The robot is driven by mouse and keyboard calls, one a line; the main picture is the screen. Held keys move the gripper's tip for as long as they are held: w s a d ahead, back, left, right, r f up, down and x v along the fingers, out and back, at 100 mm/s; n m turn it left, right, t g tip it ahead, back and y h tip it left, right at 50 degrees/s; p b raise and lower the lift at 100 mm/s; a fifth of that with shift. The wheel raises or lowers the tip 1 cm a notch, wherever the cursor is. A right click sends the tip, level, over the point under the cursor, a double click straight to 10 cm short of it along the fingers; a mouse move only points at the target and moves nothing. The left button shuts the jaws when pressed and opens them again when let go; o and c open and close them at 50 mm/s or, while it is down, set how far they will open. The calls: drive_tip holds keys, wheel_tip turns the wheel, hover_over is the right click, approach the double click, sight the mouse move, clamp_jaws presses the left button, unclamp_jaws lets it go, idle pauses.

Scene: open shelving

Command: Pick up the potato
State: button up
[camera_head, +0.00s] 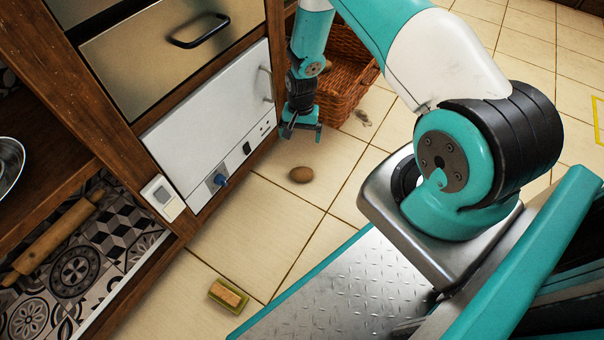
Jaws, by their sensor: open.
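A small brown potato (301,174) lies on the tiled floor, in front of the white panel. My gripper (302,136) hangs pointing down, above and slightly behind the potato in the picture. It is open and empty, and a gap shows between it and the potato. A second brown, potato-like thing (327,65) shows partly behind my arm at the wicker basket; most of it is hidden.
The wicker basket (345,88) stands behind my gripper. A wooden cabinet with a white panel (218,140) and a metal drawer (165,50) is on the left. A sponge (229,294) lies on the floor at the front. A rolling pin (52,238) lies on the low shelf. Floor around the potato is clear.

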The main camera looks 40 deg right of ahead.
sight(301, 169)
drive_tip(key=f+b, duration=0.2)
drive_tip(key=f, duration=0.2)
drive_tip(key=f+b, duration=0.3)
drive_tip(key=f, duration=0.1)
drive_tip(key=s+a+f+b, duration=0.1)
drive_tip(key=f+b, duration=0.1)
drive_tip(key=f, duration=0.3)
drive_tip(key=shift+s, duration=0.1)
wheel_tip(301, 169, down, 5)
drive_tip(key=b, duration=0.5)
drive_tip(key=shift+s+d+f, duration=0.1)
drive_tip(key=shift+s+f, duration=0.05)
drive_tip(key=shift+f, duration=0.05)
drive_tip(key=shift+r, duration=0.1)
drive_tip(key=c, duration=0.7)
drive_tip(key=shift+c, duration=0.2)
